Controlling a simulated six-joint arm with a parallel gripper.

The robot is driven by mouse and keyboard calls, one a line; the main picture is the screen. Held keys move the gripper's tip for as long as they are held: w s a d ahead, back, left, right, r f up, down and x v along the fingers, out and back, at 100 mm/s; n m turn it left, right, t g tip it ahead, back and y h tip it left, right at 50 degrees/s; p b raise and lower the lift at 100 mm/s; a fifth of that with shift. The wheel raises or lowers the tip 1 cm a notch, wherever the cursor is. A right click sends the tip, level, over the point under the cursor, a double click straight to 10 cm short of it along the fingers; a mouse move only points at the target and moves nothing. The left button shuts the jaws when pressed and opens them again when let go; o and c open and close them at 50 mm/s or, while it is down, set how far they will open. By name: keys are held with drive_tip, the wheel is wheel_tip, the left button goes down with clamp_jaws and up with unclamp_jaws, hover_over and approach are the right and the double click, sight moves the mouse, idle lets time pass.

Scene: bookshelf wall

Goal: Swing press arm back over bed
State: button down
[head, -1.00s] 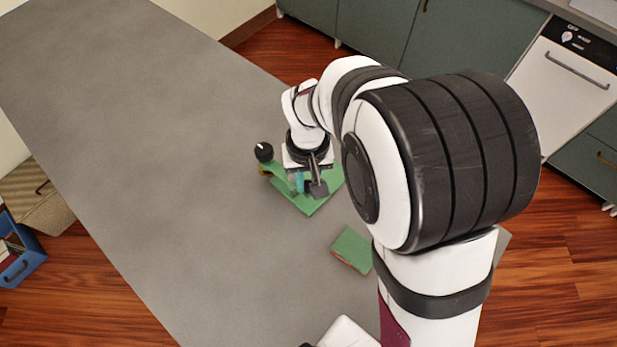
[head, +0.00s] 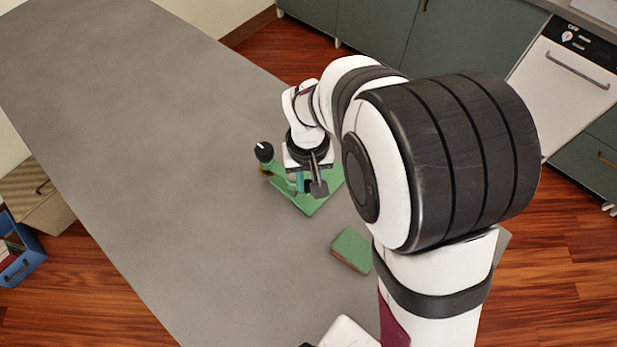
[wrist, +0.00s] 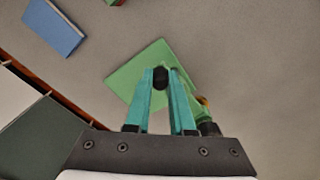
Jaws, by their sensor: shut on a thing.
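The press stands on the grey table, partly under my gripper. Its flat green bed (head: 322,203) shows below and beside my wrist, and also in the wrist view (wrist: 137,80). The green press arm (head: 280,176) runs from the post with the black knob (head: 264,152) at the left toward my fingers. In the wrist view my gripper (wrist: 161,74) has its teal fingers closed on a small black handle (wrist: 160,80), which appears over the bed. My fingers and wrist hide much of the press arm.
A green book (head: 351,249) lies on the table nearer to me. A blue book (wrist: 53,28) shows at the upper left of the wrist view. The grey table (head: 150,130) is clear left of the press. A blue crate (head: 22,262) stands on the floor beyond the left edge.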

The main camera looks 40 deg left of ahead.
idle(0.3)
drive_tip(key=shift+s+a+m, duration=0.7)
drive_tip(key=shift+m, duration=2.45)
drive_tip(key=shift+s+a+m, duration=0.65)
drive_tip(key=shift+a+m, duration=0.05)
drive_tip(key=shift+m, duration=2.4)
drive_tip(key=shift+s+a+m, duration=0.7)
drive_tip(key=shift+m, duration=2.45)
drive_tip(key=c, duration=0.8)
unclamp_jaws()
drive_tip(key=shift+o, duration=0.2)
wheel_tip(320, 180, up, 16)
